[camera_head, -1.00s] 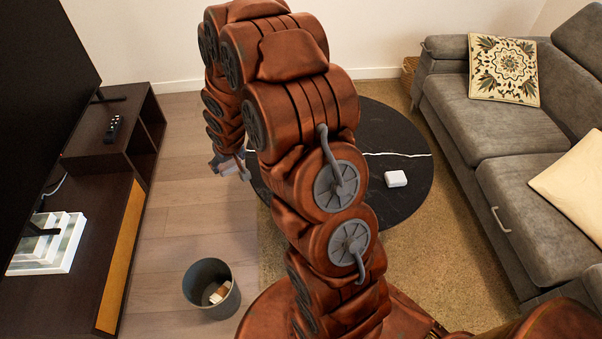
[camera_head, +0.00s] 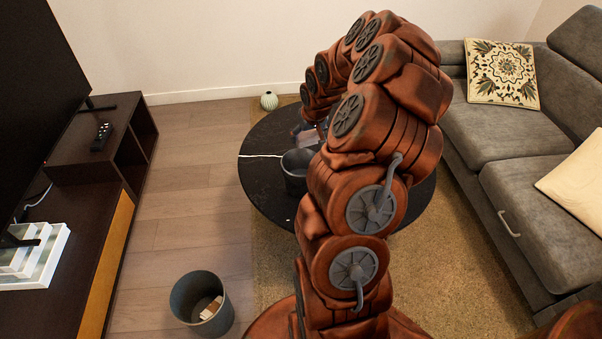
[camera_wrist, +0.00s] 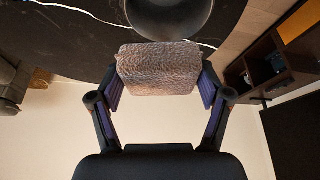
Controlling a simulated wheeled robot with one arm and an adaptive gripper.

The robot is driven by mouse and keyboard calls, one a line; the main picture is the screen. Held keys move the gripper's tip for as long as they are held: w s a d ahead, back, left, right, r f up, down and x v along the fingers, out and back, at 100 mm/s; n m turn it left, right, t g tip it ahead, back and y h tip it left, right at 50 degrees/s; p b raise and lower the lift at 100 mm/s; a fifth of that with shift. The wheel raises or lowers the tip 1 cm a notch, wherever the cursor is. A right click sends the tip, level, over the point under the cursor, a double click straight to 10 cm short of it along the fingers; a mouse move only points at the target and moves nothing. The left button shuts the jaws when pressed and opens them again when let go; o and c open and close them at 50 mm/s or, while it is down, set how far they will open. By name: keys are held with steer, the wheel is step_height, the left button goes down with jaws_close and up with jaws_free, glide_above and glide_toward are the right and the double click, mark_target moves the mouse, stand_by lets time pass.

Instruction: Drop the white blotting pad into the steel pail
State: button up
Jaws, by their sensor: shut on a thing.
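My gripper (camera_wrist: 160,85) is shut on a pale, crinkled, block-shaped pad (camera_wrist: 158,72), which I take for the blotting pad; it looks greyish-pink in this light. In the head view my gripper (camera_head: 308,136) is above the round black table, partly hidden by my arm. A dark grey pail (camera_head: 296,176) stands upright on that table, just below the gripper in the picture, its right side covered by my arm. In the wrist view the pail (camera_wrist: 172,16) is directly beyond the pad, cut off by the top edge. The pad appears outside it.
A grey bin (camera_head: 188,305) with small items inside stands on the wood floor. A grey sofa (camera_head: 490,130) is at right, a dark TV cabinet (camera_head: 95,215) at left.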

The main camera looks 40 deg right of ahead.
step_height(320, 180, down, 5)
steer(key=shift+f+b, duration=0.15)
steer(key=shift+b, duration=0.8)
steer(key=o, duration=1)
steer(key=v, duration=1.2)
steer(key=shift+a, duration=0.1)
